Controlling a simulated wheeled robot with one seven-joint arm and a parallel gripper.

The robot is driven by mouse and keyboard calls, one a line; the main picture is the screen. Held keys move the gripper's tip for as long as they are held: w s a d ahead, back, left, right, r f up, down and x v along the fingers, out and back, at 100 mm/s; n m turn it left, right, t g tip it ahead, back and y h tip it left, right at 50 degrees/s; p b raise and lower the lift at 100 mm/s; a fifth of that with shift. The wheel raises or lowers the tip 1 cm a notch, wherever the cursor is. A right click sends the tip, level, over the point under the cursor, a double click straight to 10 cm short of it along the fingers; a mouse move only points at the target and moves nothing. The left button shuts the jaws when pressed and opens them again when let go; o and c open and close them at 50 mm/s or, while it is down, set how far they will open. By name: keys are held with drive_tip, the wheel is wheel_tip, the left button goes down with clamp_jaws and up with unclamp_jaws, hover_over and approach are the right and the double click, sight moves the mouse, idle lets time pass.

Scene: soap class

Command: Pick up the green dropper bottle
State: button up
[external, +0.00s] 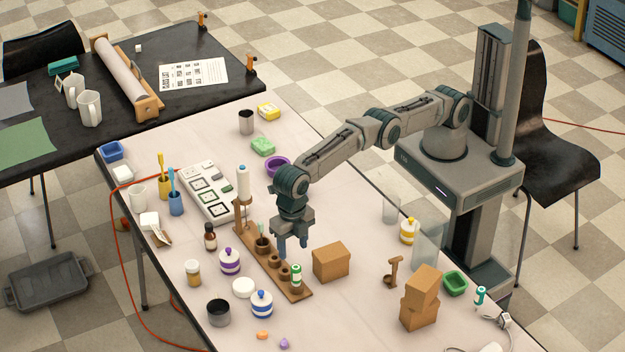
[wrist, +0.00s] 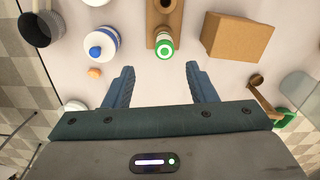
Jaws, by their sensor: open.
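The green dropper bottle (external: 296,276) looks like a small white bottle with green bands. It stands upright at the near end of a wooden rack (external: 249,244). In the wrist view its round green-and-white top (wrist: 164,48) shows from above, at the end of the rack (wrist: 155,15). My gripper (external: 292,243) is open and empty, pointing down above the rack near the bottle. In the wrist view the two blue fingers (wrist: 160,70) are spread apart, and the bottle appears just beyond their tips, roughly between them. No contact is visible.
A cardboard box (external: 331,262) stands close right of the rack. A blue-striped jar (external: 262,304), a white lid (external: 243,288) and a dark cup (external: 218,312) stand to its left. Another white bottle with a green top (external: 480,297) is far right. The tabletop between rack and stacked boxes (external: 421,297) is partly clear.

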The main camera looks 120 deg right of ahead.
sight(296, 275)
wheel_tip(296, 275, down, 6)
drive_tip(key=shift+f, duration=0.2)
drive_tip(key=shift+s+f+p, duration=0.15)
drive_tip(key=shift+s+f, duration=0.05)
drive_tip(key=shift+f, duration=1.15)
drive_tip(key=shift+s+f+p, duration=0.15)
drive_tip(key=shift+f, duration=1.15)
drive_tip(key=c, duration=1)
